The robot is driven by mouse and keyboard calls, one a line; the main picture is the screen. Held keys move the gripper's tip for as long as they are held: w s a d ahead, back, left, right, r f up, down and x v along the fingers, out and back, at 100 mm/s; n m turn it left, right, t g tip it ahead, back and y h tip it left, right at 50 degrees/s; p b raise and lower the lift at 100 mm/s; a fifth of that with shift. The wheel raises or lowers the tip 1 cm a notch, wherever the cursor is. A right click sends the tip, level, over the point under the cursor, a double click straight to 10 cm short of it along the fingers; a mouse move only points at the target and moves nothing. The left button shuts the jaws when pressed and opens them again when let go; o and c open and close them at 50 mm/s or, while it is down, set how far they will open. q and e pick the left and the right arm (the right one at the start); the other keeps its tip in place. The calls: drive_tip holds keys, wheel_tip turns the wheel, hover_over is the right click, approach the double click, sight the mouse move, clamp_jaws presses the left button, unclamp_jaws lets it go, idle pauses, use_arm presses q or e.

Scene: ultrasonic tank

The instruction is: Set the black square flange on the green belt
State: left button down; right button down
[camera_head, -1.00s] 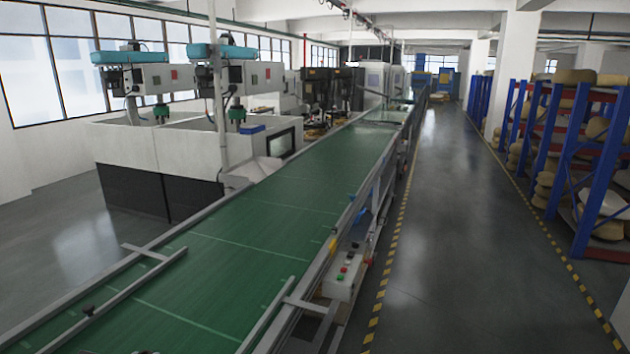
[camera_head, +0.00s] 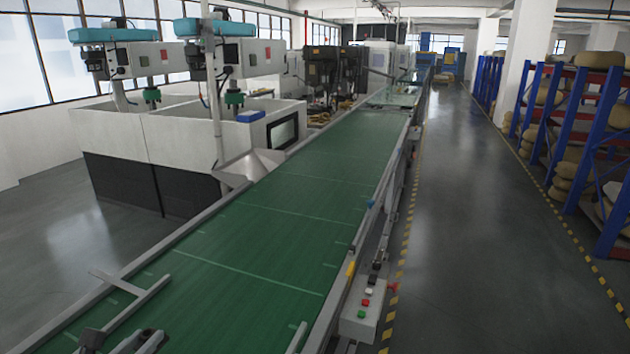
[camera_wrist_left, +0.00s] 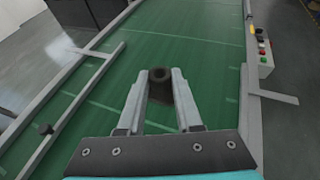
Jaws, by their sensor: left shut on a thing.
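The black square flange (camera_wrist_left: 160,91) shows in the left wrist view as a small dark piece with a round hole, between the two grey fingers. My left gripper (camera_wrist_left: 160,76) is shut on it, over the green belt (camera_wrist_left: 190,60). In the head view only the tips of my left gripper (camera_head: 142,340) show at the bottom edge, above the near part of the green belt (camera_head: 255,245). The flange is not clear there. The height of the flange above the belt cannot be told. My right gripper is not in view.
Metal side rails (camera_head: 152,300) line the belt, with a dark knob (camera_head: 91,340) at the near left. A control box with buttons (camera_head: 361,314) hangs on the right side. White machines (camera_head: 190,135) stand left. The belt surface ahead is clear.

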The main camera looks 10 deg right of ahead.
use_arm(q)
drive_tip(key=shift+w+r, duration=0.1)
drive_tip(key=shift+s, duration=0.2)
drive_tip(key=shift+f, duration=0.35)
wheel_tip(320, 180, down, 15)
drive_tip(key=b, duration=0.5)
drive_tip(key=shift+r, duration=0.1)
drive_tip(key=shift+f+b, duration=1)
drive_tip(key=shift+f, duration=1.2)
drive_tip(key=shift+f, duration=0.1)
